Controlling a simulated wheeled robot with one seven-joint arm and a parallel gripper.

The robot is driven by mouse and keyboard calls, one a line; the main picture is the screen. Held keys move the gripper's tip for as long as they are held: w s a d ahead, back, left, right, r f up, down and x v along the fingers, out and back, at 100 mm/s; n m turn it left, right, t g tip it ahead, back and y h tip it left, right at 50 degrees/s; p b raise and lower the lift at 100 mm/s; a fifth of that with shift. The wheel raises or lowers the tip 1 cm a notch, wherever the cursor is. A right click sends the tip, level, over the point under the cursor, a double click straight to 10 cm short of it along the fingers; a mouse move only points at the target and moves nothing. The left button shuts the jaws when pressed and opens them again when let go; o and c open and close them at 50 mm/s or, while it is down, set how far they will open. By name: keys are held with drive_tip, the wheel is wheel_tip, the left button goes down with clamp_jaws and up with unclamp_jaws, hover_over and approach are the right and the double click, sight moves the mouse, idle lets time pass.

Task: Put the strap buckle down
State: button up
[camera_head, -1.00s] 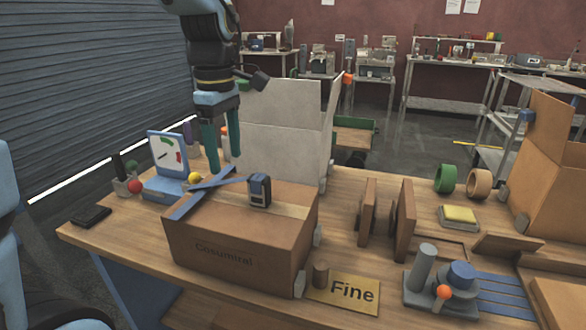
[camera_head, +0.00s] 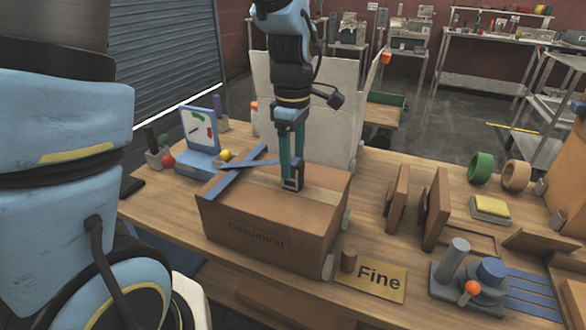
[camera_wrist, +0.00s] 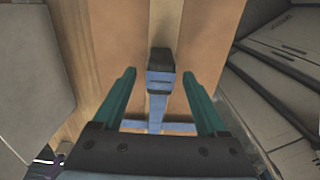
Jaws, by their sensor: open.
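The strap buckle (camera_head: 293,178), a small dark block with a blue strap, stands on top of the closed cardboard box (camera_head: 250,237). In the wrist view the buckle (camera_wrist: 160,60) lies between the two teal fingers of my gripper (camera_wrist: 161,80), with a visible gap on each side. My gripper (camera_head: 290,165) points down over the box top and is open around the buckle. The blue strap (camera_head: 235,170) lies across the left part of the box top, and part of it runs toward the buckle. The fingers partly hide the buckle in the head view.
A blue dial scale (camera_head: 199,140) stands behind left of the box. Upright grey-white panels (camera_head: 325,115) stand behind it. Brown wooden pieces (camera_head: 436,210), a "Fine" plate (camera_head: 372,281) and a grey fixture (camera_head: 465,280) are to the right.

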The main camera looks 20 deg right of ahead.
drive_tip(key=shift+f, duration=0.9)
clamp_jaws()
